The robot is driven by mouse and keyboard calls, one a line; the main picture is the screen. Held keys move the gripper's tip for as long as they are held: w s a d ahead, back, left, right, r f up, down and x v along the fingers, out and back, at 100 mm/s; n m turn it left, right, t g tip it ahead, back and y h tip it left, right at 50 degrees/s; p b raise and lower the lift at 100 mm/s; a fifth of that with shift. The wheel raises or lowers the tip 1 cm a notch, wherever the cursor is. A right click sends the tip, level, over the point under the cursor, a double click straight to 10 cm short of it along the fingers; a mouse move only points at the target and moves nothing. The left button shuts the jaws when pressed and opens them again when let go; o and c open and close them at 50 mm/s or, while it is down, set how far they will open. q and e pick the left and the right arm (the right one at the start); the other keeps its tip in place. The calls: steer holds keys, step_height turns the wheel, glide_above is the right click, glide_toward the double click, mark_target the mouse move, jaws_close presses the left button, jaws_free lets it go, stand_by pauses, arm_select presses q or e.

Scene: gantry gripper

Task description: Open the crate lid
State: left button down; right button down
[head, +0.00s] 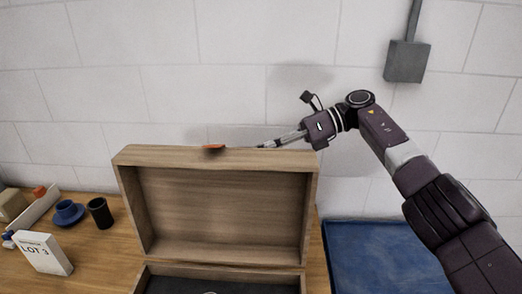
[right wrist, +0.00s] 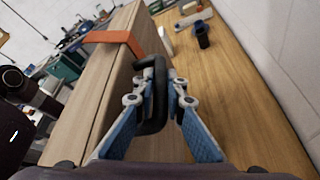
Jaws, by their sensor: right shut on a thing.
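The wooden crate (head: 144,281) stands on the table with its lid (head: 225,205) swung up and standing about upright at the back. The lid's hollow inside faces me, and part of the crate's dark interior shows below. An orange strap (head: 214,147) crosses the lid's top edge; it also shows in the right wrist view (right wrist: 115,39). My right gripper (head: 262,146) reaches to the lid's top edge from the right. In the right wrist view its blue-padded fingers (right wrist: 160,98) are shut on a black handle (right wrist: 150,75) beside the wooden lid. My left gripper is out of view.
A white box marked LOT 3 (head: 44,255), a dark cup (head: 100,213), a blue cup on a saucer (head: 68,212) and a tray (head: 36,212) are left of the crate. A blue surface (head: 375,255) lies to the right. A block wall (head: 230,70) stands behind.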

steer(key=c, duration=2)
jaws_free()
steer(key=shift+o, duration=0.2)
steer(key=shift+s, duration=0.1)
